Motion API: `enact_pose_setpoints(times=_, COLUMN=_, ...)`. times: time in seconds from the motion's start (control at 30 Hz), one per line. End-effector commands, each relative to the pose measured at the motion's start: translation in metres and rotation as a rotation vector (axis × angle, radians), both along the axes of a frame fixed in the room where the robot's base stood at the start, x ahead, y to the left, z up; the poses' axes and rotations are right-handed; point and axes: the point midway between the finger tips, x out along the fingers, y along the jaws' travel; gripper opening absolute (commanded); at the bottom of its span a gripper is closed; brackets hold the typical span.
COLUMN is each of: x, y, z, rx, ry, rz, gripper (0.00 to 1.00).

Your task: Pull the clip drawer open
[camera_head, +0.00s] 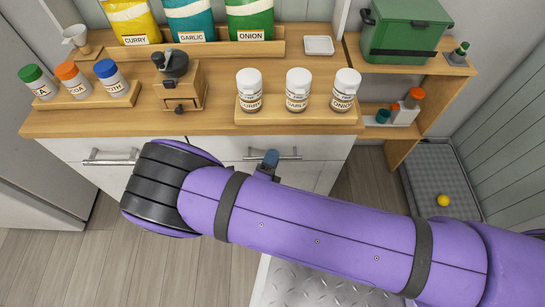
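Two white drawer fronts show under the wooden counter. The left drawer (75,150) has a metal bar handle (110,158). The right drawer (225,145) has a similar bar handle (285,154). Both look shut. No label shows which is the clip drawer. My purple arm crosses in front of the cabinet and hides the lower fronts. A blue-grey tip of my gripper (270,159) shows above the arm, at the right drawer's handle. Whether it touches the handle cannot be told. The rest of the gripper is hidden, so its opening and any hold are not visible.
On the counter (215,122) stand a wooden grinder (180,85), a rack of three coloured-lid jars (85,95) and a tray of three white-lid jars (300,110). Seed-like bags stand behind. A green box (402,30) is on the right shelf. Floor (165,265) is clear at left.

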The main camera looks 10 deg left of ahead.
Motion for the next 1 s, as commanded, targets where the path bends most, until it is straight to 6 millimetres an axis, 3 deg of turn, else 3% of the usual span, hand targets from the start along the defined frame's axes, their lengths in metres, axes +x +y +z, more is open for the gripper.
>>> enact_pose_setpoints(times=0.33, x=0.004, y=-0.001, z=0.001, rx=0.001, ry=0.0, rz=0.001, gripper=0.37)
enact_pose_setpoints(times=0.5, x=0.004, y=-0.001, z=0.001, rx=0.001, ry=0.0, rz=0.0, gripper=0.0)
enact_pose_setpoints(times=0.8, x=0.002, y=-0.001, z=0.001, rx=0.001, ry=0.0, rz=0.001, gripper=0.0)
enact_pose_setpoints(times=1.0, x=-0.011, y=-0.004, z=0.0, rx=0.0, ry=0.001, rz=0.002, gripper=0.0)
